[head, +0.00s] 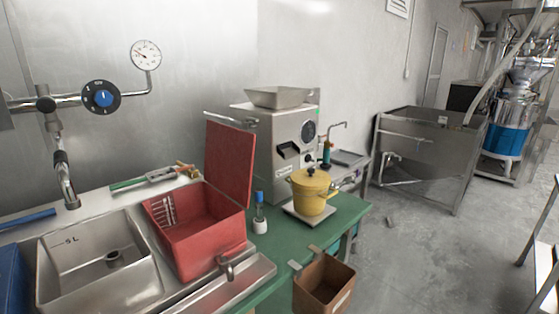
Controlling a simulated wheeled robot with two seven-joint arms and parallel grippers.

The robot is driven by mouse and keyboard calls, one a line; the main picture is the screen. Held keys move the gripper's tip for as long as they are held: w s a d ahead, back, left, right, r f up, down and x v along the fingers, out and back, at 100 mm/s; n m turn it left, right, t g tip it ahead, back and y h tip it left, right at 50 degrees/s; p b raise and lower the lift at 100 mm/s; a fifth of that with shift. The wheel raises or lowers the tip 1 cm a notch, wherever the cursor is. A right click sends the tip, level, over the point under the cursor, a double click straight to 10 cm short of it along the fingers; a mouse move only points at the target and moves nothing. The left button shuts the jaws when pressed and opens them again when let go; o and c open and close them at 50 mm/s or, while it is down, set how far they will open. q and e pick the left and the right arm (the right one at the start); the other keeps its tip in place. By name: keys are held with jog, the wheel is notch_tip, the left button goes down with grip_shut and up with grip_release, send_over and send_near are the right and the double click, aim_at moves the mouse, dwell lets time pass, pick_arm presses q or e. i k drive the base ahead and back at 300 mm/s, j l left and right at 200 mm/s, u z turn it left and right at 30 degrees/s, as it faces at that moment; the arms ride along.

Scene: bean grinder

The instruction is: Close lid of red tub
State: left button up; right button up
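The red tub (207,254) sits in the right part of the steel sink unit. Its red lid (231,163) stands open, nearly upright, along the tub's right and back side. A light slotted rack or set of bars (165,209) shows inside the tub at its left wall. A small metal spout (227,268) is at the tub's front. Neither of my grippers is in the head view.
A steel basin (98,262) lies left of the tub. The grinder (279,145) stands behind the lid. A blue-capped bottle (260,215) and a yellow pot (311,192) stand on the green counter (347,209). A brown bin (324,284) hangs in front. A faucet (66,175) rises at left.

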aim_at(229, 151)
jog(key=i+l+u, duration=0.5)
jog(key=l+u, duration=0.15)
jog(key=i+l+u, duration=0.15)
jog(key=l+u, duration=0.2)
jog(key=l, duration=0.15)
jog(key=i+l+u, duration=0.15)
jog(key=l+u, duration=0.15)
jog(key=l, duration=0.2)
jog(key=l+u, duration=0.35)
jog(key=l, duration=0.15)
jog(key=l+u, duration=0.35)
jog(key=l, duration=0.2)
jog(key=k+l+u, duration=0.15)
jog(key=u, duration=0.15)
jog(key=k+l+u, duration=0.15)
jog(key=l+u, duration=0.15)
